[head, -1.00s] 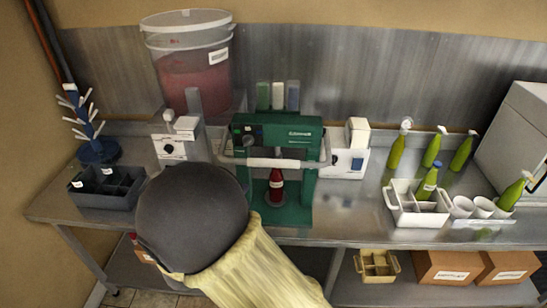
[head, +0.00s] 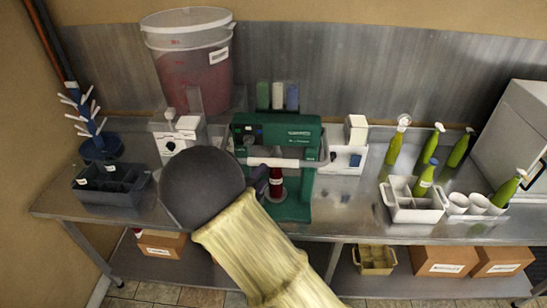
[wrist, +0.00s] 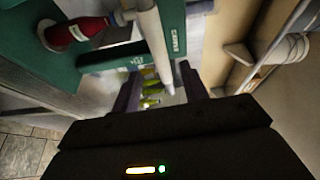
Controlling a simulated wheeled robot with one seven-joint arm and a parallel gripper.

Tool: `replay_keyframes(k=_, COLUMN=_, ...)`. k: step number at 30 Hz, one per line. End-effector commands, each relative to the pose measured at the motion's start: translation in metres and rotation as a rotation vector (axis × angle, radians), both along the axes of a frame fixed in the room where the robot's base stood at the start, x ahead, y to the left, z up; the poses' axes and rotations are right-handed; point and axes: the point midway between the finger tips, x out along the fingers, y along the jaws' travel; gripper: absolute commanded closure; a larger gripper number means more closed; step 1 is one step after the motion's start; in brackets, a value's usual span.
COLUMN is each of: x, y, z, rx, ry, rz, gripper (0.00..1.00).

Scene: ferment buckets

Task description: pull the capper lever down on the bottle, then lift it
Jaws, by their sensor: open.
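The green bench capper (head: 293,133) stands mid-table with its white lever bar (head: 290,163) across its front. The dark red bottle (head: 277,188) with a white label stands upright under the capper, its top hidden behind the bar. In the wrist view the bottle (wrist: 85,31) lies at upper left, and the pale lever bar (wrist: 152,38) runs down toward the jaws. My gripper (wrist: 158,78) is open, its two dark fingers apart with the bar's lower end showing between them. I cannot tell whether they touch it.
A large red-filled bucket (head: 203,70) stands behind left. A dark divided crate (head: 98,195) and a blue drying tree (head: 98,145) are at left. A white crate (head: 405,208), green bottles (head: 395,150) and white cups (head: 458,204) are at right. Table between capper and white crate is mostly clear.

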Motion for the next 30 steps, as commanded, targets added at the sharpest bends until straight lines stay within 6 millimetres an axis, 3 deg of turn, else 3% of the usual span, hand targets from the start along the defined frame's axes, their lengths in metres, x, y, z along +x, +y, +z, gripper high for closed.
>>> replay_keyframes(k=12, x=0.064, y=-0.029, z=-0.002, rx=-0.002, ry=0.001, rz=-0.001, gripper=0.56)
replay_keyframes(k=25, x=0.075, y=-0.034, z=-0.006, rx=0.0, ry=0.001, rz=0.001, gripper=0.56)
replay_keyframes(k=30, x=0.075, y=-0.034, z=-0.005, rx=0.0, ry=0.001, rz=0.001, gripper=0.89)
